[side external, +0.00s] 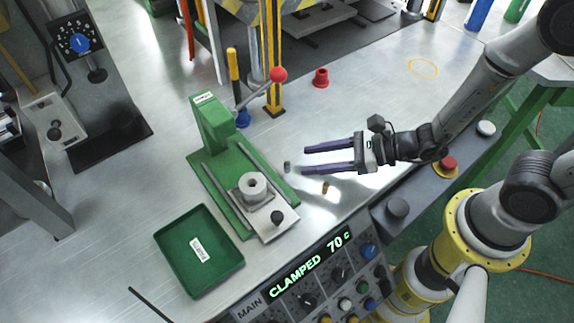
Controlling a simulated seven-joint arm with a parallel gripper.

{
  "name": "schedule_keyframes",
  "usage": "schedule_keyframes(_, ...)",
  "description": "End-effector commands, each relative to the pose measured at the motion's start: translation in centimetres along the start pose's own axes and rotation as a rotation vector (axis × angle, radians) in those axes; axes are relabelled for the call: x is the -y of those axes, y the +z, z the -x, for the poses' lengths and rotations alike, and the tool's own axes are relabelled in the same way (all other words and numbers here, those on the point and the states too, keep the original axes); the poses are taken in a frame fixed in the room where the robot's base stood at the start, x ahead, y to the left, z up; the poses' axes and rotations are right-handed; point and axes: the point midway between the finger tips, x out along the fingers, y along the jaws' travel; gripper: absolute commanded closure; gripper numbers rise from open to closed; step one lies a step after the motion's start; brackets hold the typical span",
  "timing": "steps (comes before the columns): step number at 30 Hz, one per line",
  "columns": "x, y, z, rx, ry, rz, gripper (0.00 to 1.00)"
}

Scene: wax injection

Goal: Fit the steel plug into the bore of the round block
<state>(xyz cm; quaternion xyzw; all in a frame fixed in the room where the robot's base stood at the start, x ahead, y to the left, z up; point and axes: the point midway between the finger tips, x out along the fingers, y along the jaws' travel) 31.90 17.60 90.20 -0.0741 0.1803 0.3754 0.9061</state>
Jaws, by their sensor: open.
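The round block (243,194) is a grey steel cylinder with a dark bore in its top. It sits on the plate of the green fixture (213,173). A small grey cylinder, which looks like the steel plug (287,168), stands on the metal table right of the fixture. My gripper (304,161) comes in from the right with its two long purple fingers apart and nothing visible between them. The fingertips point left, just right of the plug in the picture. Their height above the table is hard to tell.
A small brass-coloured piece (325,187) stands below the fingers in the picture. A green tray (214,232) lies left of the control panel (310,275). A red-knobbed lever (278,75) rises behind the fixture. A red part (320,77) stands farther back, with bare table around it.

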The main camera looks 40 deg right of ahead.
Motion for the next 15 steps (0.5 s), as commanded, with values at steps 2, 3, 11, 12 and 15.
schedule_keyframes(2,-0.2,0.0,-0.9,-0.001,0.003,0.001,0.47)
schedule_keyframes(3,-0.3,0.0,-1.4,-0.001,0.005,0.002,0.47)
schedule_keyframes(11,-0.3,0.1,-4.5,-0.001,0.002,0.001,0.47)
schedule_keyframes(12,-0.3,0.1,-4.7,-0.001,0.002,0.000,0.47)
schedule_keyframes(15,-0.2,0.1,-4.9,-0.001,0.000,0.000,0.47)
